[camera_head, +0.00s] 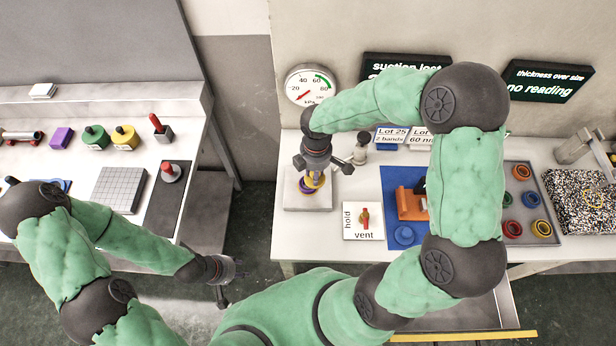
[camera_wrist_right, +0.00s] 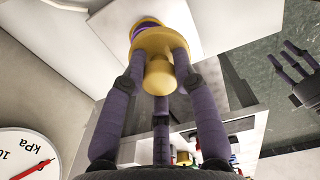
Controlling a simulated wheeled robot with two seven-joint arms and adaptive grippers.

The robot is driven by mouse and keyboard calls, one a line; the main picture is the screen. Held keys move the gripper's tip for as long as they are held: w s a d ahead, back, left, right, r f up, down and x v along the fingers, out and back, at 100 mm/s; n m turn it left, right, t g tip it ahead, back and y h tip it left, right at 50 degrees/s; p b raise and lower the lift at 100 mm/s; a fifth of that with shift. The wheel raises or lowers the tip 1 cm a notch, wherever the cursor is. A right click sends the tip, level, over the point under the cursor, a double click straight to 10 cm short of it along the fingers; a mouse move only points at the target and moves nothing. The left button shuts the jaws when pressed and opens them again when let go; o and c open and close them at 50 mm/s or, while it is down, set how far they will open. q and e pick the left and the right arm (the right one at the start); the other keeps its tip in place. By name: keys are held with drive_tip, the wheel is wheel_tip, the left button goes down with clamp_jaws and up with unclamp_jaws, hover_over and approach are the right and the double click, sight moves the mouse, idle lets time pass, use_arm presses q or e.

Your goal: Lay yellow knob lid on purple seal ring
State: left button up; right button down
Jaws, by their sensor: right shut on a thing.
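My right gripper (camera_head: 318,172) is shut on the yellow knob lid (camera_head: 314,182), over a white block on the right table. In the right wrist view its fingers close around the knob of the lid (camera_wrist_right: 158,78). The purple seal ring (camera_head: 307,187) shows just under the lid, and also in the right wrist view (camera_wrist_right: 138,31), beyond the lid's flange. The lid partly hides the ring, and I cannot tell whether they touch. My left gripper (camera_head: 232,282) is open and empty over the floor between the tables; its spread fingers also show in the right wrist view (camera_wrist_right: 300,66).
The white block (camera_head: 318,202) stands at the right table's left end. Near it are a hold/vent switch plate (camera_head: 350,233), a pressure gauge (camera_head: 310,86) and a blue mat (camera_head: 393,178). A grey tray (camera_head: 527,185) holds several rings. The left table carries knobbed parts and a gridded block (camera_head: 120,188).

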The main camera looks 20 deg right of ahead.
drive_tip(key=w+f, duration=0.2)
drive_tip(key=f, duration=0.1)
drive_tip(key=w+f+b, duration=0.1)
drive_tip(key=f, duration=0.1)
drive_tip(key=shift+w+a, duration=0.25)
drive_tip(key=shift+w, duration=0.15)
drive_tip(key=shift+f+b, duration=0.35)
drive_tip(key=shift+f, duration=1)
drive_tip(key=shift+f, duration=0.15)
drive_tip(key=c, duration=1)
unclamp_jaws()
drive_tip(key=shift+o, duration=0.2)
drive_tip(key=shift+r, duration=0.25)
wheel_tip(320, 180, up, 12)
drive_tip(key=p, duration=0.2)
drive_tip(key=shift+p, duration=0.35)
